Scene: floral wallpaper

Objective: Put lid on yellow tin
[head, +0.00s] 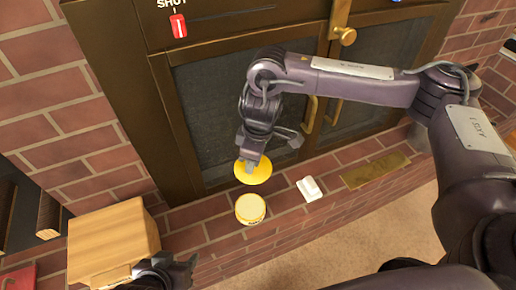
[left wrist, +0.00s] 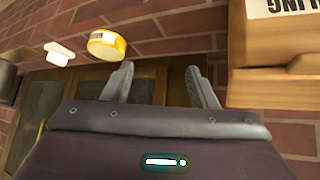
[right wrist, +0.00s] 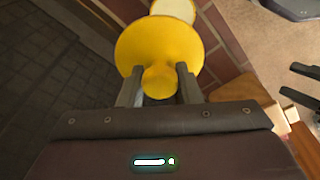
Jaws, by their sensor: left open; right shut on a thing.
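The yellow tin (head: 250,209) stands on the brick ledge in the head view, its pale top facing up. It also shows in the left wrist view (left wrist: 107,45) and, partly covered by the lid, in the right wrist view (right wrist: 174,10). The round yellow lid (head: 253,173) is held by its knob (right wrist: 160,80) in my right gripper (right wrist: 160,88), above and behind the tin, apart from it. My right gripper also shows in the head view (head: 252,160). My left gripper (left wrist: 160,85) is open and empty, low beside the wooden box; it shows in the head view (head: 180,262).
A wooden box (head: 110,238) stands at the left of the ledge, close to my left gripper. A white object (head: 310,188) and a brass plate (head: 375,170) lie right of the tin. The dark glass-doored fireplace front (head: 245,95) rises behind the ledge.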

